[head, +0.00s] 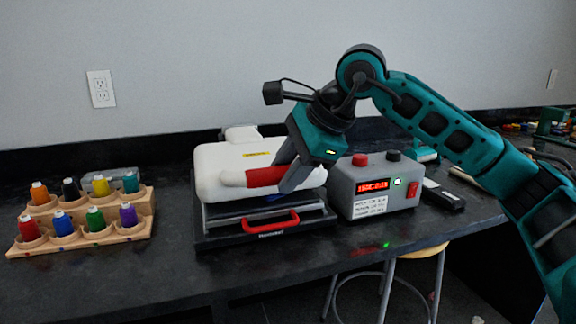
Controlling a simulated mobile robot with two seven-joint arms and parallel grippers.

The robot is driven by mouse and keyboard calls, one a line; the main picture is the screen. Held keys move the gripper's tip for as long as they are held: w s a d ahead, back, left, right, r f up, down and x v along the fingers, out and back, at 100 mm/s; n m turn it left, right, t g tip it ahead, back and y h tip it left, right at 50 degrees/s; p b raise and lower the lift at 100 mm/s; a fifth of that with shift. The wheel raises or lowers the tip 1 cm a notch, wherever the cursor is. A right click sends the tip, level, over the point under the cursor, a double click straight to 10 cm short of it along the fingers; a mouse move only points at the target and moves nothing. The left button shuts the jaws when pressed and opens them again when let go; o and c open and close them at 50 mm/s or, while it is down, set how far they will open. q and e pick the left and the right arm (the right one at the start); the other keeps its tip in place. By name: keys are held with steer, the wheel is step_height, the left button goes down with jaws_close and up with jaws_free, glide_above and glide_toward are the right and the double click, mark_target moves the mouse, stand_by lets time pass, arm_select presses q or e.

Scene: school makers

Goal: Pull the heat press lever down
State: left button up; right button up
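The heat press (226,160) stands on the dark counter, with a white, rounded upper body and a dark lower platen. Its lever (263,177), a red grip with a pale rounded end, lies roughly level across the front of the white body. A red handle (272,224) is on the lower front tray. My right gripper (287,172) reaches down from the upper right, and its grey fingers are at the right end of the red grip. The fingers overlap the grip, so I cannot tell whether they are closed on it. My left gripper is not in view.
A grey control box (375,190) with a red display and knobs stands close right of the press. A wooden rack (92,222) of coloured thread spools is at left. A stool (410,255) stands below the counter edge. Bare counter lies in front of the press.

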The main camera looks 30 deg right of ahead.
steer(key=shift+o, duration=1.4)
steer(key=shift+f, duration=0.2)
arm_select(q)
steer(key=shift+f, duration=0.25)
arm_select(e)
steer(key=shift+o, duration=0.5)
steer(key=shift+r, duration=0.15)
arm_select(q)
steer(key=p, duration=0.1)
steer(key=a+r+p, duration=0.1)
steer(key=p, duration=0.1)
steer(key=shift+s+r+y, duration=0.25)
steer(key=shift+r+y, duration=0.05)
arm_select(e)
steer(key=v, duration=1.2)
steer(key=shift+s+d+r, duration=0.2)
steer(key=shift+r, duration=0.15)
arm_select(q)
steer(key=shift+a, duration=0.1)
